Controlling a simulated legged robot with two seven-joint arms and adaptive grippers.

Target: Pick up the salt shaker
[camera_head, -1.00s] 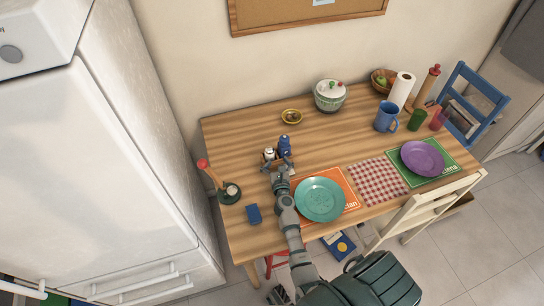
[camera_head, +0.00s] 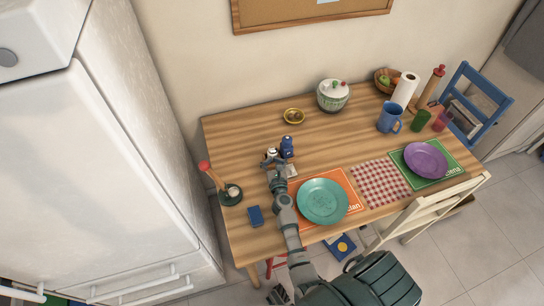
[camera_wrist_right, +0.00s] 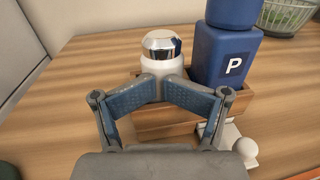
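The salt shaker (camera_head: 271,152), white with a shiny metal cap, stands upright in a small wooden caddy; it also shows in the right wrist view (camera_wrist_right: 163,55). A taller blue shaker (camera_wrist_right: 224,62) marked "P" stands beside it on the right. My right gripper (camera_wrist_right: 161,92) has its two blue-padded fingers drawn in against the lower body of the salt shaker, one from each side. The caddy wall (camera_wrist_right: 165,131) shows below the fingers. The fingers partly hide the shaker's base. My left gripper is not in view.
Right of the caddy lies an orange placemat with a teal plate (camera_head: 322,202). A red-topped wooden utensil on a dark stand (camera_head: 231,194) and a blue block (camera_head: 255,216) are at left.

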